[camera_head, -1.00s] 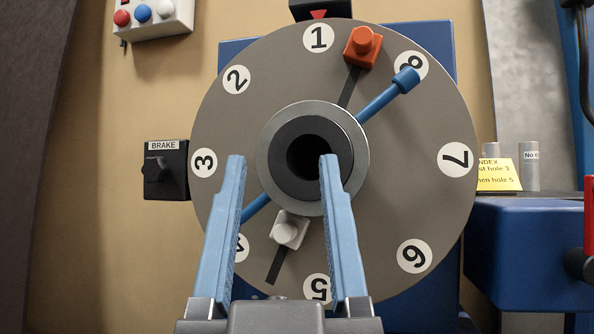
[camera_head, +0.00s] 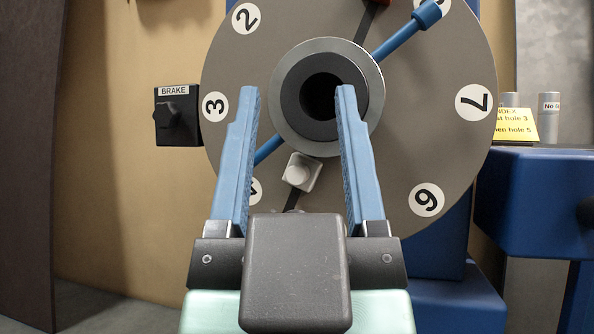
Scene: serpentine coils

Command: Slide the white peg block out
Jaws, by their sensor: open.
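The white peg block (camera_head: 301,172) sits on the lower part of the grey numbered disc (camera_head: 430,120), on a dark radial slot (camera_head: 294,198) below the hub. A small round peg stands out from its face. My gripper (camera_head: 300,95) is open and empty. Its two blue fingers reach up in front of the disc, and the white block shows between them, nearer the right finger. I see no contact with the block; the depth gap is hard to tell.
A dark hub with a central bore (camera_head: 322,95) sits above the white block. A blue rod (camera_head: 400,38) crosses the disc diagonally. A black BRAKE knob box (camera_head: 177,115) is at left. A yellow sign (camera_head: 515,123) and grey cylinders stand on a blue bench (camera_head: 535,195) at right.

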